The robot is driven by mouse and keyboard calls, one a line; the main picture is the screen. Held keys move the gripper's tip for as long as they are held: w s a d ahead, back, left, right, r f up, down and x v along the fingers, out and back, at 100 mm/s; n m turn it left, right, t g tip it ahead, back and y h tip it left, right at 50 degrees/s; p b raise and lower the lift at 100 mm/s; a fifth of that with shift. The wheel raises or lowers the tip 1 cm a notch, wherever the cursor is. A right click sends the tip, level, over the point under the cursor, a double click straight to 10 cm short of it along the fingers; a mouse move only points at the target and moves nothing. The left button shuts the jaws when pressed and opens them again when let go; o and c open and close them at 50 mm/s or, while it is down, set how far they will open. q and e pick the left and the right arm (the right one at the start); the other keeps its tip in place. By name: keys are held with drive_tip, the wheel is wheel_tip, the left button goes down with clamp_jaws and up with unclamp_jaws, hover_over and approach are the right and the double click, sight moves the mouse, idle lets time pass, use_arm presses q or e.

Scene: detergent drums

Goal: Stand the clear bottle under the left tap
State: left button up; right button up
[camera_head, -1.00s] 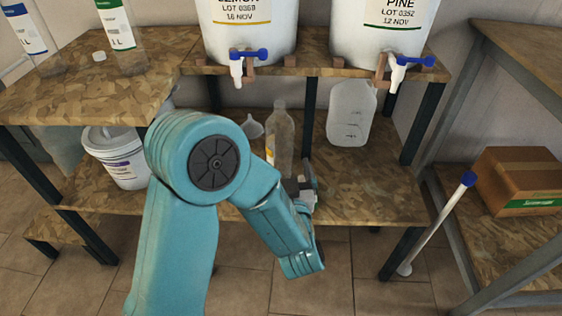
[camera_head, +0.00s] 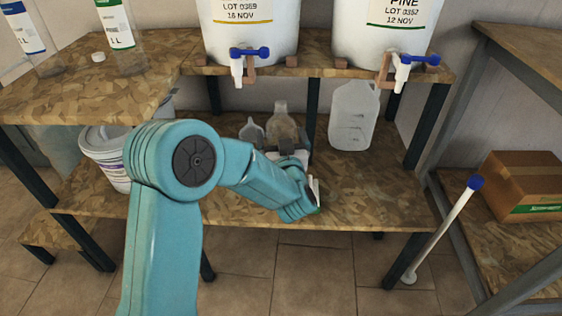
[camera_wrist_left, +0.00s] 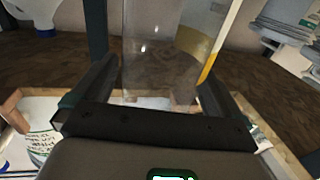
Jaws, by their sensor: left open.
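The clear bottle (camera_head: 283,125) stands upright on the lower shelf in the head view, its lower part hidden by my left gripper. My left gripper (camera_head: 287,150) is in front of it. In the left wrist view the clear bottle (camera_wrist_left: 160,50), with a yellow-edged label, stands between the open fingers of the left gripper (camera_wrist_left: 158,88). I cannot tell whether either finger touches it. The left tap (camera_head: 249,60), white with a blue lever, hangs from the left drum (camera_head: 245,35), above and to the left of the bottle. My right gripper is not in view.
A funnel (camera_head: 252,132) is left of the bottle, and a translucent jug (camera_head: 352,118) is right of it. The right tap (camera_head: 403,68) is on the Pine drum. A white bucket (camera_head: 106,158) stands at the left. The lower shelf's right front is clear.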

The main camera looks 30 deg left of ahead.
use_arm(q)
drive_tip(key=c, duration=1.3)
